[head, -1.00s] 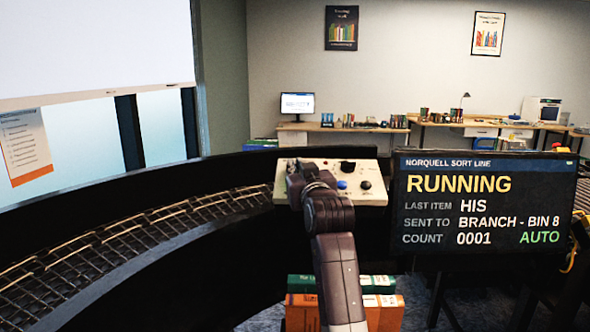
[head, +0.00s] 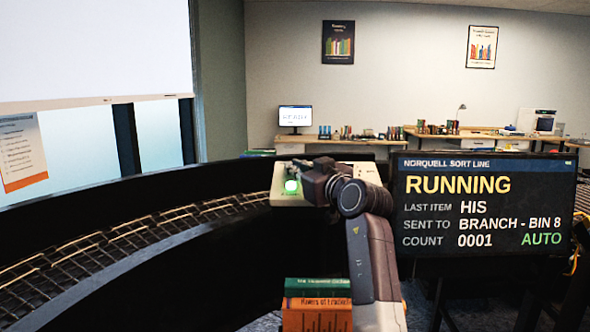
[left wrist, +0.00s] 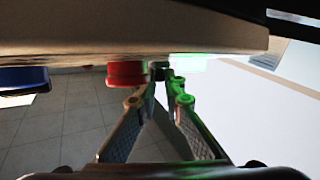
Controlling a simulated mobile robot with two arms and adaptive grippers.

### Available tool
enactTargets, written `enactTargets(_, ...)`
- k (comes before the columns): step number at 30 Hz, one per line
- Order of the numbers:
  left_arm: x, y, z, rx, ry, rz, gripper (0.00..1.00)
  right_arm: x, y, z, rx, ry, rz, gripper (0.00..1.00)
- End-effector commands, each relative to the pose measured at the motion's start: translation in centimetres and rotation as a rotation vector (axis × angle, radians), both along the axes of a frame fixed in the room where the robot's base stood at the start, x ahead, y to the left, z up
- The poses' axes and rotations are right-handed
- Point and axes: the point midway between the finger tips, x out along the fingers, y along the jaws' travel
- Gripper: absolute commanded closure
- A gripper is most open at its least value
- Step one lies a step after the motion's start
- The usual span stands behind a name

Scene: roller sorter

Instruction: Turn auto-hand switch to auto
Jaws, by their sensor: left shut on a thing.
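The control panel (head: 283,200) stands at the end of the curved roller track, with a lit green button (head: 291,186) on its left. My left gripper (head: 312,164) is at the panel and hides much of its face. In the left wrist view my two fingers (left wrist: 158,88) come together at a small dark knob (left wrist: 157,68) between a red button (left wrist: 126,74) and the green-lit button. A blue button (left wrist: 22,80) is at the far left there. Which way the knob points is hidden. The display (head: 486,205) reads RUNNING and AUTO. My right gripper is out of view.
The roller track (head: 110,245) curves along the left. Desks with a monitor (head: 295,117) and books line the back wall.

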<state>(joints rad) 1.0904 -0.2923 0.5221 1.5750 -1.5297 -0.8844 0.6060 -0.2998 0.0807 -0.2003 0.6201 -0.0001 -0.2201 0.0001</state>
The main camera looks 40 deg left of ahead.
Motion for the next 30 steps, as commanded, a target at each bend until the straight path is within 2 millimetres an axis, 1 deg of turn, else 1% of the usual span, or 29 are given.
enactTargets(1, 0.1, 0.0, -0.8, -0.014, 0.009, 0.000, 1.00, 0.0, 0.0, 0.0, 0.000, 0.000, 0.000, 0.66)
enactTargets(5, 0.1, 0.0, -0.8, -0.015, 0.010, 0.000, 1.00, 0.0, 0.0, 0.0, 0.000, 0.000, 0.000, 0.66)
enactTargets(6, 0.1, 0.0, -0.8, -0.014, 0.009, 0.000, 0.88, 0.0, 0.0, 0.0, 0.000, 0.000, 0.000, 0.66)
enactTargets(10, 0.1, 0.0, -0.8, -0.014, 0.009, 0.000, 0.74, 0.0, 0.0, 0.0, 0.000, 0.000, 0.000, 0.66)
enactTargets(20, 0.0, 0.0, -0.3, -0.007, 0.004, 0.000, 0.74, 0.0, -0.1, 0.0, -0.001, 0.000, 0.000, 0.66)
enactTargets(23, 0.0, 0.0, 0.6, -0.005, 0.002, 0.000, 0.74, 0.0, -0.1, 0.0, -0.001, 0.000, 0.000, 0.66)
enactTargets(26, 0.0, 0.1, 2.2, -0.006, 0.000, 0.001, 0.74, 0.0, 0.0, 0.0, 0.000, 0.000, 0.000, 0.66)
enactTargets(30, 0.1, 0.1, 5.0, -0.006, 0.001, 0.000, 0.74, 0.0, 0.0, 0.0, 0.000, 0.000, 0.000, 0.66)
